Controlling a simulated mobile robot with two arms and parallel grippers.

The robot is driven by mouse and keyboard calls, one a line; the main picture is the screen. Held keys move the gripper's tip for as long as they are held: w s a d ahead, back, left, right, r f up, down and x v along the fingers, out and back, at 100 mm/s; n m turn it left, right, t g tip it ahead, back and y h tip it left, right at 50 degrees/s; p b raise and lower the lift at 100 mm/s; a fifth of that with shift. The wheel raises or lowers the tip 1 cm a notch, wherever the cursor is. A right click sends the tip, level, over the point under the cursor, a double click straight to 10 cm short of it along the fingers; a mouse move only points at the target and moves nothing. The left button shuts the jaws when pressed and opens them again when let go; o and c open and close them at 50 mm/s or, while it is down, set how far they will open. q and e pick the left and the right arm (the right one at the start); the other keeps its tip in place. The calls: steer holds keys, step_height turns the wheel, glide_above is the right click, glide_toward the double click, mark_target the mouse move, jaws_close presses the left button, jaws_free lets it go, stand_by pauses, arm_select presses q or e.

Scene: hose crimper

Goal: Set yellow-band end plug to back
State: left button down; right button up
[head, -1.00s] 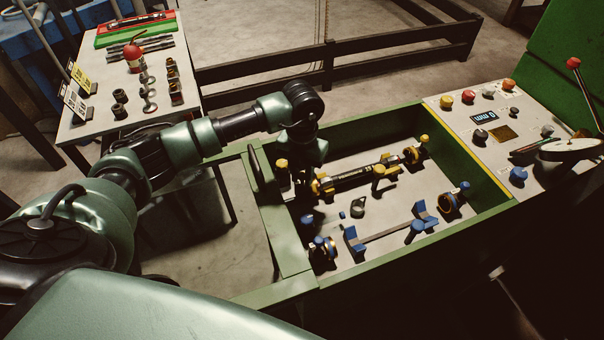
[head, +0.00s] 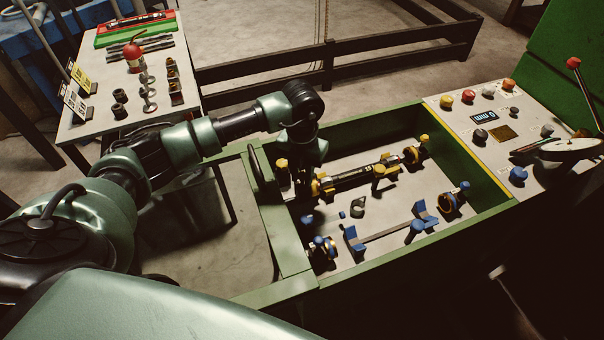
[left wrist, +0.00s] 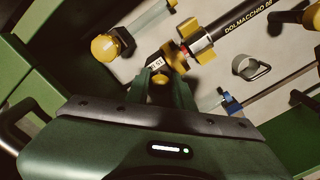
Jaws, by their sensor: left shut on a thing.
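My left gripper (head: 304,190) reaches down into the green-walled box at the left end of a black hose (head: 352,179). In the left wrist view its fingers (left wrist: 164,88) are shut on a yellow knob (left wrist: 160,83), taken as part of the yellow-band end plug. A white label and yellow fittings (left wrist: 176,58) sit just beyond the fingertips, with a red ring (left wrist: 184,49) at the hose end. The gripper hides much of this part in the head view. Whether plug and hose touch is unclear. My right gripper is not in view.
Another yellow-knobbed fitting (head: 415,153) sits at the hose's right end. Blue-knobbed fittings (head: 322,250) and a blue-ended holder (head: 388,231) lie nearer. The green box wall (head: 400,262) surrounds them. A control panel (head: 448,112) stands right; a parts table (head: 92,124) stands left.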

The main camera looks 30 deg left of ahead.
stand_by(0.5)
arm_select(q)
steer(key=shift+s+a, duration=1.15)
steer(key=shift+s, duration=0.05)
steer(key=c, duration=1.3)
jaws_free()
steer(key=shift+o, duration=0.2)
steer(key=shift+s+a, duration=0.1)
steer(key=shift+s, duration=0.05)
